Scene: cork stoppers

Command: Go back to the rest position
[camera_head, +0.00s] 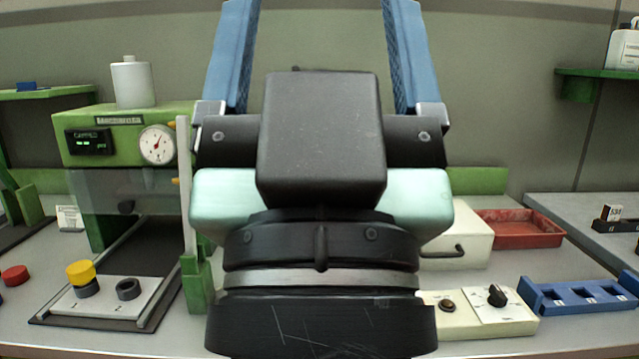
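My gripper (321,25) fills the middle of the head view, close to the camera and pointing up. Its two blue fingers stand wide apart with nothing between them but the grey wall behind. The fingertips run up to the top edge of the picture. The dark gripper body and wrist hide the middle of the bench. I cannot make out any cork stopper.
On the right are a red tray (515,240), a white control box (515,318) and a blue slotted rack (570,308).

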